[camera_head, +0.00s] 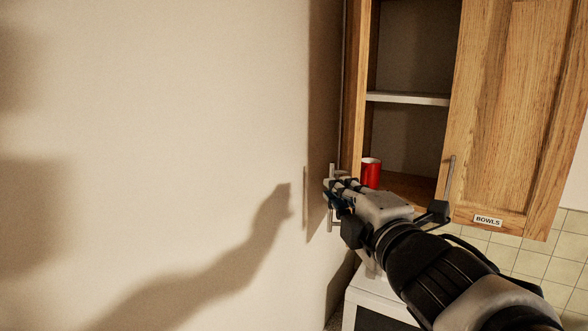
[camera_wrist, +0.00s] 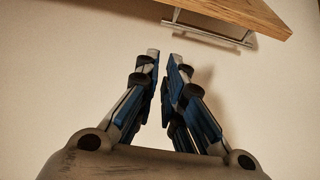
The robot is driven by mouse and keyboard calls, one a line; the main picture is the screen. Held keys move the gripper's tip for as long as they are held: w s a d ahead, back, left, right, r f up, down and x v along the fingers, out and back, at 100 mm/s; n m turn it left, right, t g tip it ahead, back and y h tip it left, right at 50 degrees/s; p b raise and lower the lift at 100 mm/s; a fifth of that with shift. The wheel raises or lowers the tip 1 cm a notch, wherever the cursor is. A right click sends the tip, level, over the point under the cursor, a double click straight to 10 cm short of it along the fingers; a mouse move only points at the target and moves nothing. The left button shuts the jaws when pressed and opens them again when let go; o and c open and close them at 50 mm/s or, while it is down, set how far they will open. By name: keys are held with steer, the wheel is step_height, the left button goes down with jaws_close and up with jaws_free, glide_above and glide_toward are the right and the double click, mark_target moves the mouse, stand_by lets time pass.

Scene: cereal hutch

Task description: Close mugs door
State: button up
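The mugs door (camera_head: 353,90) is the left wooden door of the wall cabinet. It stands swung open and shows nearly edge-on in the head view, close to the wall on the left. No label shows on it. Its metal bar handle (camera_head: 331,205) is partly hidden by my gripper (camera_head: 334,187). In the wrist view, the door's lower corner (camera_wrist: 238,10) and its handle (camera_wrist: 205,37) are at the top, beyond and to the right of my gripper (camera_wrist: 165,56). The fingers are drawn together with only a narrow gap and hold nothing. I see no clear contact with the door.
The cabinet's open left half has a pale shelf (camera_head: 408,99) and a red mug (camera_head: 371,173) on its floor. The right door, labelled BOWLS (camera_head: 488,221), has a vertical handle (camera_head: 449,178) near my arm. A beige wall (camera_head: 150,120) closes off the left. A white unit (camera_head: 375,288) stands below.

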steer(key=w, duration=0.3)
steer(key=w+a, duration=0.1)
steer(key=w, duration=0.6)
steer(key=shift+a+f+p, duration=0.1)
steer(key=shift+a+p, duration=0.2)
jaws_close()
steer(key=d+p, duration=0.1)
steer(key=s+d+p, duration=0.1)
steer(key=d, duration=0.1)
steer(key=shift+d, duration=0.3)
steer(key=shift+s+d, duration=0.1)
steer(key=shift+d, duration=0.15)
steer(key=shift+w+a, duration=0.1)
steer(key=shift+w, duration=0.1)
steer(key=shift+s, duration=0.15)
steer(key=shift+d, duration=0.25)
